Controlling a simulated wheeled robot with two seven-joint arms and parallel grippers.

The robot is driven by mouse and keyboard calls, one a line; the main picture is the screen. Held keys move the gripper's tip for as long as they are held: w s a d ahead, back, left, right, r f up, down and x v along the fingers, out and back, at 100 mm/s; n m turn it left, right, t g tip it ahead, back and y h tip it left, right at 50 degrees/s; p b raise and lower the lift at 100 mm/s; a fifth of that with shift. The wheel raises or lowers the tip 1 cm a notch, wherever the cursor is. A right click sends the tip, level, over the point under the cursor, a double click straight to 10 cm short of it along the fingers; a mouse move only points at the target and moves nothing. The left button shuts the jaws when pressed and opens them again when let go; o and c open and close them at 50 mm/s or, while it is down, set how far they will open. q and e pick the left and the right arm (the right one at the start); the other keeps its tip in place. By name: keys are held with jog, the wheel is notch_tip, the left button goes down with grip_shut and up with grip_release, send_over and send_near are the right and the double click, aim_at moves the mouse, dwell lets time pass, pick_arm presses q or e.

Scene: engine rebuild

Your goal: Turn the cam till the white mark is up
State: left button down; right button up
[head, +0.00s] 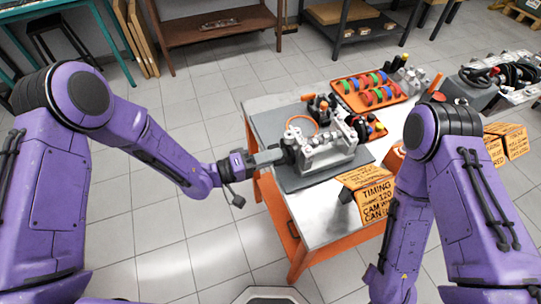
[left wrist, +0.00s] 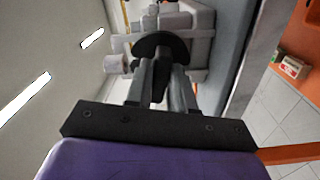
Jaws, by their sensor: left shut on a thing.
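The grey engine block (head: 325,154) sits on the dark mat (head: 297,181) on the table. At its left end is a dark round cam wheel (head: 289,146), which my left gripper (head: 281,155) reaches from the left. In the left wrist view the gripper's fingers (left wrist: 162,82) are shut on the middle part of the dark cam wheel (left wrist: 160,44), against the pale engine end (left wrist: 187,20). The fingers cover much of the wheel. I cannot make out a white mark on it. My right arm is at the right; its gripper is out of view.
An orange tray (head: 350,97) with several coloured rings lies at the table's back. Dark parts with red and yellow bits (head: 372,127) stand right of the engine. An orange sign (head: 376,200) about cam timing stands at the front right. The floor left of the table is clear.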

pick_arm(q)
jog(key=shift+n, duration=1.2)
jog(key=shift+n, duration=0.3)
jog(key=c, duration=1.1)
grip_release()
jog(key=shift+o, duration=0.2)
jog(key=shift+a, duration=0.15)
jog(key=b+v, duration=0.2)
jog(key=v, duration=0.8)
jog(key=shift+a, duration=0.15)
